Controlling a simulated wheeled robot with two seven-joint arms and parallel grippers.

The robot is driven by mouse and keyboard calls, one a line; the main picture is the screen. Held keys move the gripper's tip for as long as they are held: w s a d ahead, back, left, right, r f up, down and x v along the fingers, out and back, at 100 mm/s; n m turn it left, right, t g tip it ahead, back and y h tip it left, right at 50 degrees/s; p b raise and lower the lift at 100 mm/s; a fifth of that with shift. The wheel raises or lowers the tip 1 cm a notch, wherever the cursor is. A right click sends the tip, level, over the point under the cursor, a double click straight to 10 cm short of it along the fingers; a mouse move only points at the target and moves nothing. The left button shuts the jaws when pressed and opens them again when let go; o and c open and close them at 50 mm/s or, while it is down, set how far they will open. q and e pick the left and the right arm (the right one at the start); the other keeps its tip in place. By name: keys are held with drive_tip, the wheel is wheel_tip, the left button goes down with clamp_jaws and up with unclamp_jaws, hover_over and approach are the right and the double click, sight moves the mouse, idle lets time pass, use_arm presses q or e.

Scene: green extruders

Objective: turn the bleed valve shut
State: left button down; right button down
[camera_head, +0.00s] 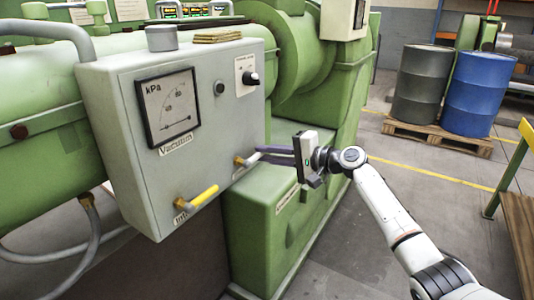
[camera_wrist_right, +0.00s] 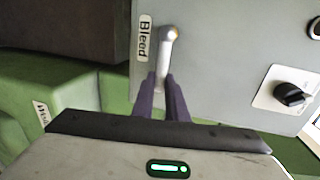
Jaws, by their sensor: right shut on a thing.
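The bleed valve (camera_head: 240,161) sticks out of the front of the grey box, low on its right side. In the right wrist view its pale lever (camera_wrist_right: 164,52) has a brass-coloured pivot and stands beside the label "Bleed" (camera_wrist_right: 144,38). My right gripper (camera_head: 262,152) reaches in from the right. Its two purple-grey fingers, also in the right wrist view (camera_wrist_right: 161,82), are shut on the lever's free end and hide part of it. My left gripper is not in view.
The grey box (camera_head: 225,120) also carries a kPa vacuum gauge (camera_head: 168,107), a black knob (camera_head: 250,78) and a yellow-handled valve (camera_head: 202,197) at lower left. A green machine housing (camera_head: 262,215) stands below and behind my gripper. Drums (camera_head: 470,95) stand on a far pallet.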

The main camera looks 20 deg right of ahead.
drive_tip(key=c, duration=1.7)
unclamp_jaws()
drive_tip(key=shift+c, duration=0.2)
drive_tip(key=v, duration=1)
drive_tip(key=shift+s+b, duration=0.2)
drive_tip(key=shift+b, duration=0.2)
